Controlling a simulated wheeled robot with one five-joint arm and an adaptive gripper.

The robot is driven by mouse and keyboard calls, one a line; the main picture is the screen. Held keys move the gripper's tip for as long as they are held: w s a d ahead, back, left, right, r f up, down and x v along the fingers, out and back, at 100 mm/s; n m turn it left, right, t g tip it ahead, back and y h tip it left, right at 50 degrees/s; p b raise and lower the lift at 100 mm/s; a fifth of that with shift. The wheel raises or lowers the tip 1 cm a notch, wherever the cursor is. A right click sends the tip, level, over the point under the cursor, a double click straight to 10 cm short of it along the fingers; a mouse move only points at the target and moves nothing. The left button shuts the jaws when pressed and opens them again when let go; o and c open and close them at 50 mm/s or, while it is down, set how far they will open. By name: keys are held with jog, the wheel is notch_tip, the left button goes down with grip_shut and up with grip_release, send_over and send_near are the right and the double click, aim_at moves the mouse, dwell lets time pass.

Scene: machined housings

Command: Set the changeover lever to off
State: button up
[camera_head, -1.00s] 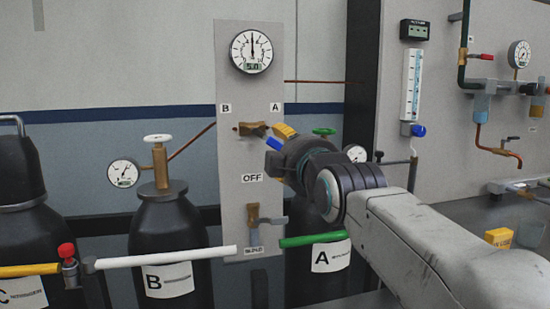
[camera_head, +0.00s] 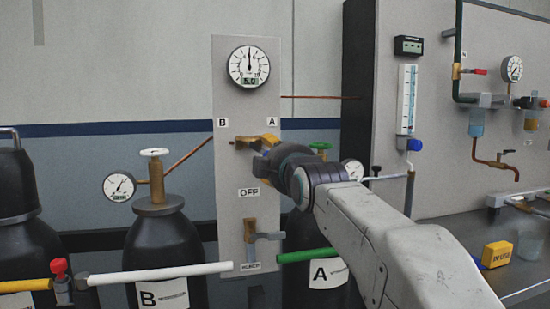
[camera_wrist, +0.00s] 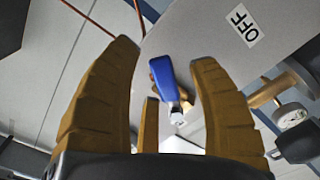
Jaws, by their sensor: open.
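The changeover valve's brass body (camera_head: 243,144) sits on a grey panel (camera_head: 229,90), below labels B (camera_head: 222,122) and A (camera_head: 274,122). The OFF label (camera_head: 249,192) is below it and also shows in the wrist view (camera_wrist: 243,25). My gripper (camera_head: 266,153) is at the valve's right side and hides the lever handle in the head view. In the wrist view, the blue lever handle (camera_wrist: 168,76) lies between the open fingers of my gripper (camera_wrist: 167,55), with a visible gap on both sides. I cannot tell how deep it is between them.
A second brass valve with a grey lever (camera_head: 250,235) is lower on the panel. Black cylinders (camera_head: 165,235) stand behind. A bench with a yellow box (camera_head: 496,254) is at right.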

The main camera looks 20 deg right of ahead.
grip_shut()
dwell(0.5)
